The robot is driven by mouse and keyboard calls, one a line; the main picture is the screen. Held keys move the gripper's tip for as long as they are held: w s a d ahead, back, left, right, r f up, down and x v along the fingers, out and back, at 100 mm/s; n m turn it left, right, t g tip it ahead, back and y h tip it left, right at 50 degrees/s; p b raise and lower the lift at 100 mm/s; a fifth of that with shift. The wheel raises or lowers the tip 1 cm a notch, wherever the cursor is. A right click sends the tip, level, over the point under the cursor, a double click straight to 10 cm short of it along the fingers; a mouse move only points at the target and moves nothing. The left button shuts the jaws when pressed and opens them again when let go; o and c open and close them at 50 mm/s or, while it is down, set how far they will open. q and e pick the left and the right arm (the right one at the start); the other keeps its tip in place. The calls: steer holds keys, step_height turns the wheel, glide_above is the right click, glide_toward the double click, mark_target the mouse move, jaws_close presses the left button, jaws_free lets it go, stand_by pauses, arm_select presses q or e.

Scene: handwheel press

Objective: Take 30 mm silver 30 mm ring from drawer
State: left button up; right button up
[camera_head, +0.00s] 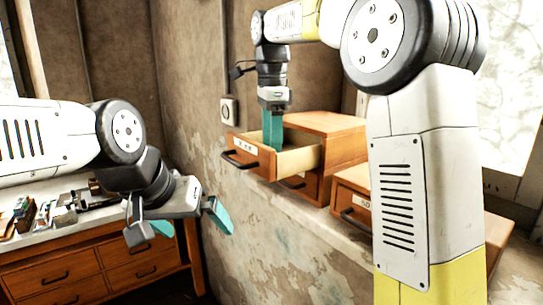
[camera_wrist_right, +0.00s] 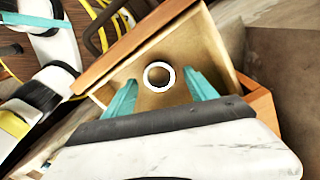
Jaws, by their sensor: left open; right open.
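A silver ring (camera_wrist_right: 159,76) lies on the bottom of an open wooden drawer (camera_head: 250,155), seen in the right wrist view. The drawer also shows in that view (camera_wrist_right: 205,45). My right gripper (camera_head: 272,150) points down into the drawer. Its two teal fingers are apart in the right wrist view (camera_wrist_right: 156,92), with the ring between and slightly beyond their tips, and nothing is held. The ring is hidden in the head view. My left gripper (camera_head: 187,228) is open and empty, in front of the wall at the lower left.
The drawer belongs to a small wooden cabinet (camera_head: 335,135) on a ledge. Another drawer unit (camera_head: 352,205) stands to its right, partly behind my right arm. A workbench (camera_head: 75,272) with tools is at the lower left. The drawer walls are close around my right fingers.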

steer(key=shift+f, duration=0.7)
steer(key=c, duration=1.4)
